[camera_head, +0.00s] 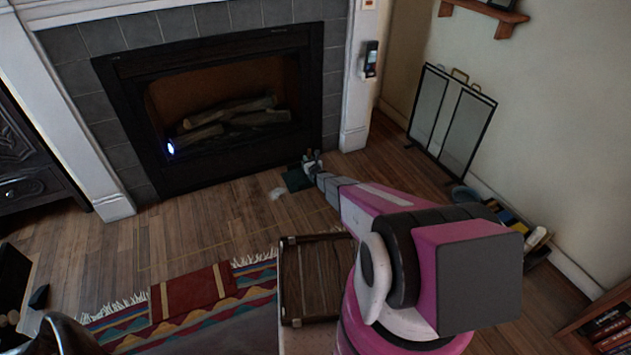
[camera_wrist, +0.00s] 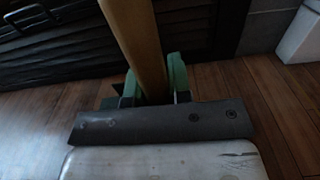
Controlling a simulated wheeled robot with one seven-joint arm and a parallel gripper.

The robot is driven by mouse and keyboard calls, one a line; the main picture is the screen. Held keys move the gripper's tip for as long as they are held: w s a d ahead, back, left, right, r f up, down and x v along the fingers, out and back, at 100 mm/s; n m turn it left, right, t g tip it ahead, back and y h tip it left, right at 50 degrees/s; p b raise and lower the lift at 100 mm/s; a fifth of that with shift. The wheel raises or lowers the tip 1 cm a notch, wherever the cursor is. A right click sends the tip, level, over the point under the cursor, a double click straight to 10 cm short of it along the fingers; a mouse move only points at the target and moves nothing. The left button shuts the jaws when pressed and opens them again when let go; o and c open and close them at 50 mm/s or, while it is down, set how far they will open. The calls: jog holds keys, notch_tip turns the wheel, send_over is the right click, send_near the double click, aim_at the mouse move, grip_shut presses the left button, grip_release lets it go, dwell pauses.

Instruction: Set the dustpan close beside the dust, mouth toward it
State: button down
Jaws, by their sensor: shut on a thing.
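The dustpan (camera_head: 296,180) is a small dark green pan low at the floor in front of the fireplace, at the tip of my arm. My gripper (camera_head: 312,163) is shut on the dustpan. In the wrist view, a tan handle (camera_wrist: 135,40) runs up between the two green-tipped fingers of my gripper (camera_wrist: 154,86). A small pale heap of dust (camera_head: 277,193) lies on the wood floor just left of and in front of the pan, with a narrow gap. The pan's mouth direction is too small to tell, and my gripper partly hides the pan.
The fireplace (camera_head: 218,105) stands just behind the pan. A wooden crate-like piece (camera_head: 318,279) and a striped rug (camera_head: 130,318) lie nearer. A folding screen (camera_head: 453,115) leans by the right wall. Bare floor is free left of the dust.

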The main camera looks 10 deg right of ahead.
jog(key=w+d+f, duration=0.6)
jog(key=d+f, duration=0.3)
jog(key=f, duration=0.1)
jog(key=shift+w+f, duration=0.25)
jog(key=shift+f, duration=0.1)
jog(key=shift+d, duration=0.1)
jog(key=shift+f, duration=0.2)
jog(key=c, duration=1.1)
grip_release()
jog(key=shift+o, duration=0.2)
jog(key=shift+r, duration=0.1)
